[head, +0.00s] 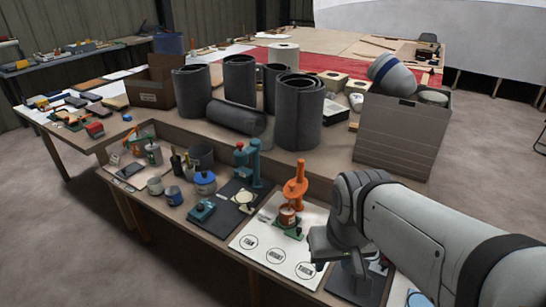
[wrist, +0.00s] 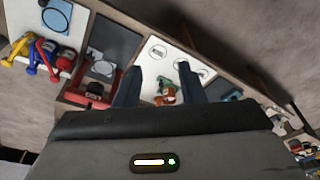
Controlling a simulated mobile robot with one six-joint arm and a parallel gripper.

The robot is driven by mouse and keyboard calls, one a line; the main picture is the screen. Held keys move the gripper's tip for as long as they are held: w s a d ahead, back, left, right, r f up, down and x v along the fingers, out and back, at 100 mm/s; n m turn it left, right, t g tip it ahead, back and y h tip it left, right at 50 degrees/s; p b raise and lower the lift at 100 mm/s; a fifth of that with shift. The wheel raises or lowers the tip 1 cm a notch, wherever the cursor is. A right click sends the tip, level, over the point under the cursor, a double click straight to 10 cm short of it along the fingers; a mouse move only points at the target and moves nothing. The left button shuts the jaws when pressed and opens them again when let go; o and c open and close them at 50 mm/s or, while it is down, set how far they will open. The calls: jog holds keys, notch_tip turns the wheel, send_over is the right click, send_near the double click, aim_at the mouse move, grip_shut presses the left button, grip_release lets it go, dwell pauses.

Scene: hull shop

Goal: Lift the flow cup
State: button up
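A small copper-brown cup (head: 288,215), which looks like the flow cup, stands on a green base on a white board. An orange upright piece (head: 296,183) rises right behind it. In the wrist view the copper-brown cup (wrist: 167,98) shows between my fingers, farther off, its lower part hidden by my gripper. My gripper (head: 318,258) is over the board's right side, to the right of the cup and apart from it. In the wrist view my gripper's (wrist: 158,72) two dark fingers are spread with nothing held between them.
The white board (head: 252,257) has several marked circles, clear at its front. Left of it, a dark mat (head: 222,222) bears a teal press (head: 248,165). Dark rolls (head: 295,115) and a grey crate (head: 400,140) stand behind. Red clamp-like tools (wrist: 92,92) lie beside the board.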

jog(key=shift+o, duration=1.1)
jog(key=shift+w+f+b, duration=0.25)
jog(key=shift+b, duration=0.05)
jog(key=n+t+y+b, duration=0.2)
jog(key=t+b, duration=1.3)
jog(key=b, duration=0.9)
send_near(293, 187)
jog(key=w, duration=0.4)
jog(key=shift+f+y, duration=0.3)
jog(key=shift+f, duration=0.05)
jog(key=w, duration=0.2)
jog(key=w+a, duration=0.1)
jog(key=w, duration=0.4)
jog(key=shift+w+a+r+b, duration=0.1)
jog(key=shift+w+a+b, duration=0.1)
jog(key=shift+b, duration=0.15)
jog(key=shift+c, duration=0.3)
grip_shut()
